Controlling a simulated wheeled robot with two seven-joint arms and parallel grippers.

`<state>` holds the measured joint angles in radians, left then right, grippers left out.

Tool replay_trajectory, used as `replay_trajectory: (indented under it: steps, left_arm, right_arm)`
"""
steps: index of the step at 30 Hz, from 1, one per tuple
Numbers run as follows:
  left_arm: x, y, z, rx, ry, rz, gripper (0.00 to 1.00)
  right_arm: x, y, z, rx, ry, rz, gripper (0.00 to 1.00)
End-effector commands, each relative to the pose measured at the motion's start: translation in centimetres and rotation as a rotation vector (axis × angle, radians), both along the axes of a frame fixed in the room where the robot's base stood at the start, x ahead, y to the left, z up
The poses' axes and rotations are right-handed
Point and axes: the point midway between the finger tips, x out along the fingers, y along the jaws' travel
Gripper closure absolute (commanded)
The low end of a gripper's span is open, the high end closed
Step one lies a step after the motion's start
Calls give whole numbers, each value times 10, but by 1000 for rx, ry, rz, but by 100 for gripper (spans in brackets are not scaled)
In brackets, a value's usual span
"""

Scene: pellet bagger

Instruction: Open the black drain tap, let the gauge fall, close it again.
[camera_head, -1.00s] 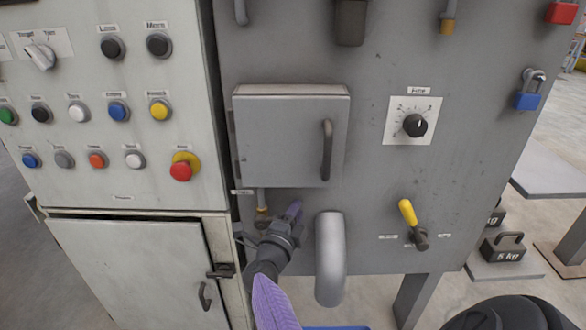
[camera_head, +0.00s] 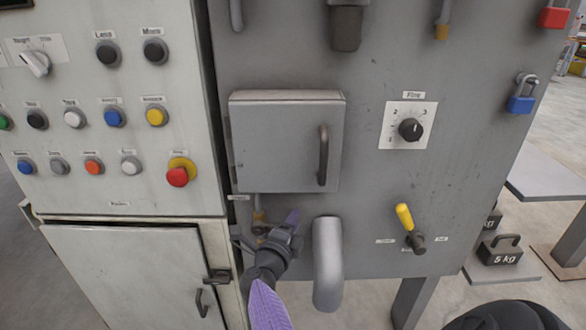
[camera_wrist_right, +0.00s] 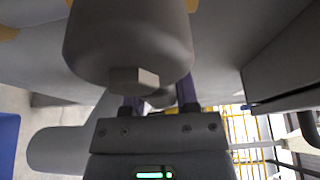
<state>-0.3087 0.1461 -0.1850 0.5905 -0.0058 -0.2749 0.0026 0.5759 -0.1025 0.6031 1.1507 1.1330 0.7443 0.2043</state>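My right gripper (camera_head: 280,225) is below the small grey door, left of the bent grey pipe (camera_head: 328,265). Its purple fingers stand apart; in the right wrist view (camera_wrist_right: 160,100) a gap shows between them, with grey and yellowish parts beyond. A brass fitting (camera_head: 259,216) on a thin pipe sits just behind and left of the gripper. The black drain tap cannot be made out clearly; the gripper may cover it. A large grey cylinder with a hex end (camera_wrist_right: 130,45) fills the top of the wrist view, close to the fingers. No gauge reading is legible. My left gripper is not in view.
The small door (camera_head: 285,145) with its handle is above my gripper. A yellow-handled lever (camera_head: 405,217) and a black knob (camera_head: 410,129) are to the right. A button panel (camera_head: 120,120) and a lower cabinet door (camera_head: 130,270) are to the left. Weights (camera_head: 500,249) stand at the right.

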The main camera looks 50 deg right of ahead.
Motion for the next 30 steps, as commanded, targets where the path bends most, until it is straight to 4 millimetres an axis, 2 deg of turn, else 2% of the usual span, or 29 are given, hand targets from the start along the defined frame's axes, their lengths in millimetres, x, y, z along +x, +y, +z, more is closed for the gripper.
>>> replay_trajectory:
  steps: [1,3,4,13,19,24,30]
  left_arm:
    - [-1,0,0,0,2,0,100]
    - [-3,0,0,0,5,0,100]
    - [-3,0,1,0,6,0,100]
    - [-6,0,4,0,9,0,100]
    - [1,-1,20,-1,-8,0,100]
    - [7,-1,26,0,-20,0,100]
    - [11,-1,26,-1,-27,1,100]
  right_arm:
    - [0,0,-1,1,1,0,51]
    - [0,0,0,0,1,0,36]
    - [0,0,0,0,1,0,32]
    - [-1,4,1,-2,2,0,32]
    - [-17,47,4,3,1,1,32]
    - [-28,82,3,0,2,1,32]
    - [-33,94,1,-2,2,-1,32]
